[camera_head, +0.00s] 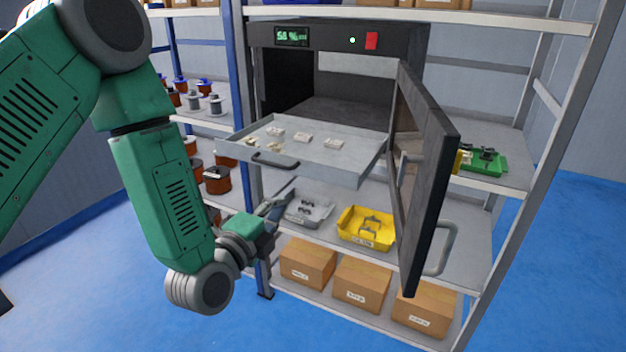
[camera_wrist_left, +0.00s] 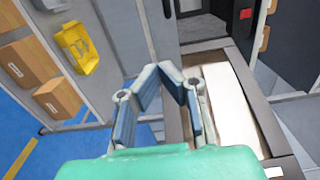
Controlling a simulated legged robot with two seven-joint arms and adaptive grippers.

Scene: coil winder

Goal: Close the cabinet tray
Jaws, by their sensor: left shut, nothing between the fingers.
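The cabinet tray (camera_head: 345,178) is a shallow grey tray pulled out of the dark cabinet (camera_head: 345,37). It carries several small pale parts, and a dark handle (camera_head: 275,160) is on its front. The cabinet door (camera_head: 428,150) stands open to the right of the tray. My left gripper (camera_head: 284,196) is below the tray's front side, lower than the handle and apart from it. In the left wrist view the fingers (camera_wrist_left: 160,72) come together at the tips with nothing between them. My right gripper is not in view.
Below the tray, a grey bin (camera_head: 308,209) and a yellow bin (camera_head: 367,228) stand on a shelf. Cardboard boxes (camera_head: 361,284) fill the bottom shelf. A blue rack post (camera_head: 243,120) is left of the cabinet.

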